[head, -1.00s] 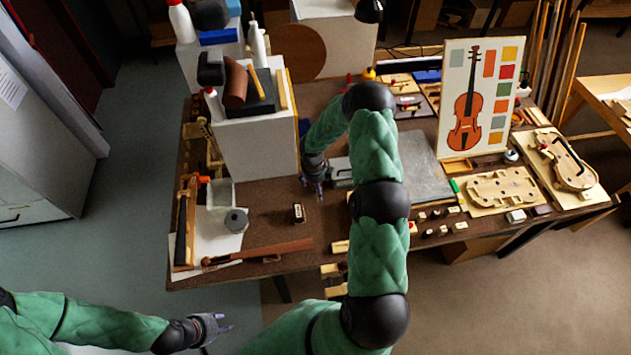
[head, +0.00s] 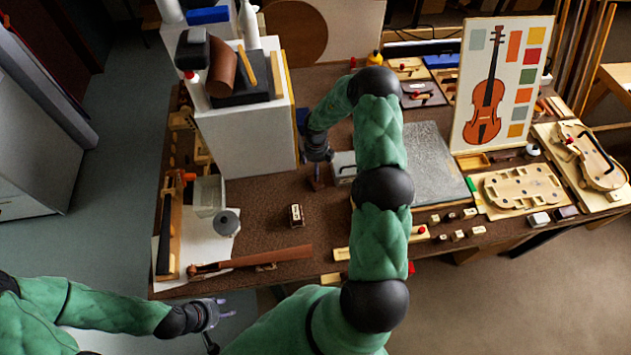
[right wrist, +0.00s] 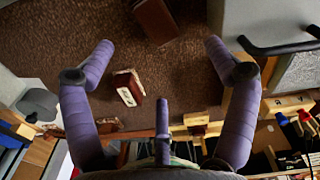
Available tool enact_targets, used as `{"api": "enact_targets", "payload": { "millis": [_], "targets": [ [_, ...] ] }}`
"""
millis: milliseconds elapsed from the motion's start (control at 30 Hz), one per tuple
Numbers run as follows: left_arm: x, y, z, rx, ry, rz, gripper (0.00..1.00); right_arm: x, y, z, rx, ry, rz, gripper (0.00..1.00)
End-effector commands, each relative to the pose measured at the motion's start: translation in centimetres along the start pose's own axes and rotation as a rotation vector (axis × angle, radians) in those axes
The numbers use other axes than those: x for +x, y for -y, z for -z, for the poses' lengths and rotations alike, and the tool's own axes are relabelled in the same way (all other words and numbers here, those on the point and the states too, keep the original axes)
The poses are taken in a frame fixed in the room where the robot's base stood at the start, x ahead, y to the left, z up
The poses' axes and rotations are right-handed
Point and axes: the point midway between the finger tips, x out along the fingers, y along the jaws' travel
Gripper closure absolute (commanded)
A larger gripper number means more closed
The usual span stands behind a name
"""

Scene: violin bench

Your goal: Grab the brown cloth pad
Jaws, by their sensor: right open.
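A small brown block-like thing (head: 317,181), which looks like the brown cloth pad, lies on the dark bench just below my right gripper (head: 318,158) in the head view. In the right wrist view the brown pad (right wrist: 155,18) is at the top edge, partly cut off, beyond the fingertips. My right gripper (right wrist: 158,52) is open, with its purple fingers wide apart and nothing between them touching. Whether it touches the pad cannot be told from the head view. My left gripper (head: 218,308) is open and empty, off the bench's front edge at the lower left.
A small labelled block (head: 297,214) lies close in front of the pad. A grey metal box with a handle (head: 343,167) stands right beside it. A tall white cabinet (head: 245,135) rises to the left. A violin neck (head: 270,257) lies near the front edge.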

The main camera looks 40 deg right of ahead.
Motion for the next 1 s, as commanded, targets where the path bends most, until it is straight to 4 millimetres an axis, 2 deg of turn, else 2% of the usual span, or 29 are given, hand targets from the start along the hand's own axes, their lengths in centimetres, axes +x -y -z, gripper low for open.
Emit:
{"api": "enact_targets", "payload": {
  "millis": [300, 567, 900, 1000],
  "targets": [
    [0.6, 0.2, 0.0, 0.0, 0.0, 0.0, 0.6, 4.3, -0.1, 0.0, 0.0, -0.002, 0.0, 0.13],
    [0.8, 0.3, 0.0, 0.0, 0.0, 0.0, 0.6, 5.9, -0.1, -0.2, -0.001, 0.001, 0.0, 0.13],
    [1.2, 0.5, 0.1, 0.0, 0.0, 0.0, 0.6, 9.9, -0.9, -0.9, -0.001, -0.002, 0.0, 0.13],
    [1.3, 0.5, 0.1, 0.0, 0.0, 0.0, 0.6, 10.6, -0.8, -0.9, -0.001, 0.0, 0.0, 0.13]
  ]
}}
